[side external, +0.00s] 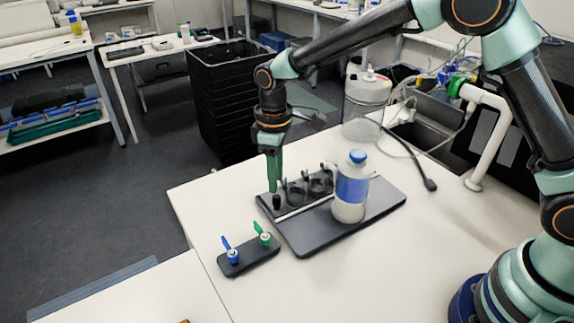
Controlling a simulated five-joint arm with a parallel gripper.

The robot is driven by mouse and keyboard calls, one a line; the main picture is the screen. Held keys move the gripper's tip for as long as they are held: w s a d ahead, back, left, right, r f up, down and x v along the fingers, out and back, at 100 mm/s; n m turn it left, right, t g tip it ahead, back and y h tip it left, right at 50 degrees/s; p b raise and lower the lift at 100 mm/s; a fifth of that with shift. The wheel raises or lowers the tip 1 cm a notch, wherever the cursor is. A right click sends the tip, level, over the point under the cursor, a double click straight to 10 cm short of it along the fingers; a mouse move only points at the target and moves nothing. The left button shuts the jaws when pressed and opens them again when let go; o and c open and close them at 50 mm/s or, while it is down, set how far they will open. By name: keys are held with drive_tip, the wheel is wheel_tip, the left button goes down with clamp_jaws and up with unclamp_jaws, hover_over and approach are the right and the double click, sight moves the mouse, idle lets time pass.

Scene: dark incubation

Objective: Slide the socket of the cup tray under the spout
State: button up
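The cup tray (306,201) is a dark strip with ring-shaped sockets, lying on a black base plate (320,238) with a pale rail along its front. One socket (295,194) is near the tray's middle, and another (320,184) is close to the bottle. A black knob (277,202) stands at the tray's left end. My gripper (274,188) points straight down just above the knob. Its fingers overlap as one green shape, so opening and contact are unclear. A bottle (349,209) with blue cap and label stands on the plate's right part. I cannot make out the spout clearly.
A small black block (250,258) with a blue valve (231,251) and a green valve (262,235) lies in front of the plate. A clear jug (366,100) and a black cable (413,168) are behind. The white table (330,290) is free at the front.

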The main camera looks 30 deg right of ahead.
sight(277, 197)
wheel_tip(277, 197, down, 6)
drive_tip(key=shift+f, duration=0.25)
clamp_jaws()
idle(1.5)
